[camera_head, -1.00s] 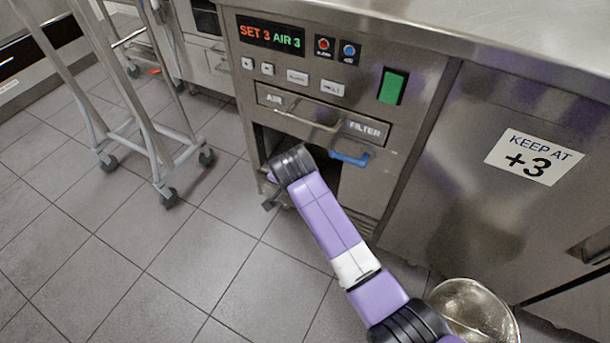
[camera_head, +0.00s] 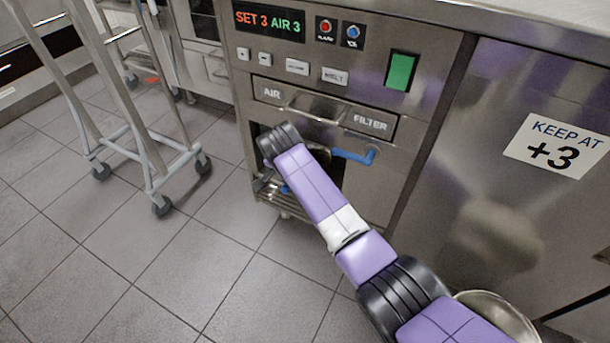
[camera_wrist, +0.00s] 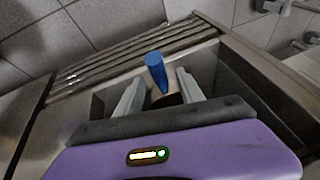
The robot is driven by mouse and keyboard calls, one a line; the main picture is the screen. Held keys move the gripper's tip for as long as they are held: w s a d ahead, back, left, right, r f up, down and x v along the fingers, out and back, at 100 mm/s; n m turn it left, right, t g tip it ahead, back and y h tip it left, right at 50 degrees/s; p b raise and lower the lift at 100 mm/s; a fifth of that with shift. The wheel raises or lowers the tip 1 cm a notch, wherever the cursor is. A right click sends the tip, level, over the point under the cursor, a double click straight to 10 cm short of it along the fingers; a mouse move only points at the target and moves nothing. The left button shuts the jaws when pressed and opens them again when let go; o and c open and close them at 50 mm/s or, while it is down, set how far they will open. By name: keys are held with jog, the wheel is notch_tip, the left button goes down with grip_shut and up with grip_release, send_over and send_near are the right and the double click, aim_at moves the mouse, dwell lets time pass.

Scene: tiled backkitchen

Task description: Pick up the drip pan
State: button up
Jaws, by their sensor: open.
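The drip pan is not plainly recognisable. In the wrist view, a blue rounded grip (camera_wrist: 154,66) stands between the fingers of my gripper (camera_wrist: 160,77), with a gap on either side. My gripper is open. A metal-walled recess (camera_wrist: 241,82) surrounds the fingers, and I cannot tell whether it is the pan or part of the cabinet. In the head view, a small blue piece (camera_head: 285,189) shows beside my arm in the low opening under the filter drawer (camera_head: 318,112). My fingers are hidden there.
A blue lever (camera_head: 353,157) sticks out right of my arm, below the drawer. Metal slats (camera_head: 271,190) lie at the opening's lower left. A wheeled rack (camera_head: 152,165) stands left. A round metal bowl (camera_head: 497,311) is beside my arm at lower right. Floor between is clear.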

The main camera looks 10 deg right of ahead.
jog(key=shift+w+f, duration=0.25)
jog(key=shift+f, duration=0.3)
jog(key=shift+d, duration=0.1)
grip_shut()
dwell(0.9)
